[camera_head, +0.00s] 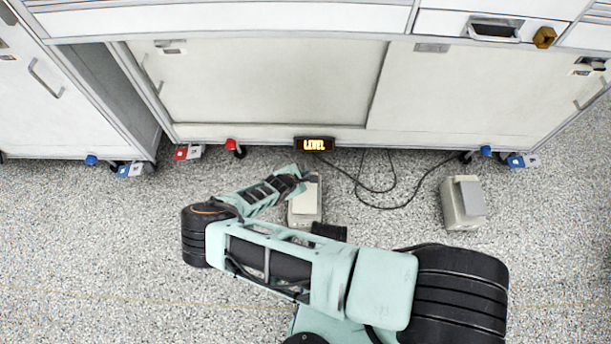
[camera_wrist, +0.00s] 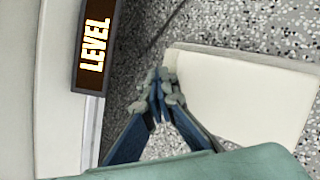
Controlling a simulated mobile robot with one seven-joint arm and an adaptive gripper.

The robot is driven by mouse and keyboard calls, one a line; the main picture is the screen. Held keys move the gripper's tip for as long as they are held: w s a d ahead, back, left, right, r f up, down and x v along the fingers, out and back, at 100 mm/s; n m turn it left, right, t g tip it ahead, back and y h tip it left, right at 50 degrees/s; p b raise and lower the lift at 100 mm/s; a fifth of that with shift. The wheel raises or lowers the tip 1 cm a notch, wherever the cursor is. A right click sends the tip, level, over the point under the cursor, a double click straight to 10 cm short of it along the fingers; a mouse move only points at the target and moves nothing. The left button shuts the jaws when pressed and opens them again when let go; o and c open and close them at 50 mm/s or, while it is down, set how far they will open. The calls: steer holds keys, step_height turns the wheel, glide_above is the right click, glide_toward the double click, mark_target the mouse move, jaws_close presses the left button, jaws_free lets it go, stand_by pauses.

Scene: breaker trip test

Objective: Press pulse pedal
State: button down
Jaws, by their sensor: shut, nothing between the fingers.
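A cream foot pedal (camera_head: 305,205) sits on the floor in front of the cabinet, partly covered by my arm in the head view. Its pale flat top (camera_wrist: 245,100) fills the right of the wrist view. A second pedal (camera_head: 463,203), with a grey plate, stands to the right on the floor. No label shows which is the pulse pedal. My gripper (camera_head: 307,178) is shut and empty at the far end of the cream pedal. In the wrist view its fingertips (camera_wrist: 160,90) overlap the pedal's edge; I cannot tell whether they touch.
A small display (camera_head: 314,144) reading LEVEL is at the cabinet's bottom edge; it also shows in the wrist view (camera_wrist: 95,45). Black cables (camera_head: 372,188) lie on the floor between the pedals. Red castor parts (camera_head: 232,145) and blue ones (camera_head: 486,151) line the cabinet base.

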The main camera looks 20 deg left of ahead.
steer(key=shift+s+d+f+b, duration=0.1)
steer(key=shift+s+f+b, duration=0.1)
steer(key=shift+f, duration=0.3)
steer(key=shift+s+d+f+b, duration=0.1)
steer(key=shift+s+f+b, duration=0.1)
steer(key=shift+f, duration=0.25)
stand_by(0.4)
steer(key=shift+r, duration=0.15)
steer(key=shift+s+a+r+p, duration=0.1)
steer(key=shift+s+r+p, duration=0.1)
steer(key=shift+r+p, duration=1.05)
steer(key=shift+f, duration=0.2)
steer(key=shift+w+r, duration=0.1)
steer(key=shift+r, duration=0.15)
steer(key=r+p, duration=0.5)
steer(key=shift+w+a, duration=0.1)
steer(key=shift+w, duration=0.3)
steer(key=shift+f, duration=0.1)
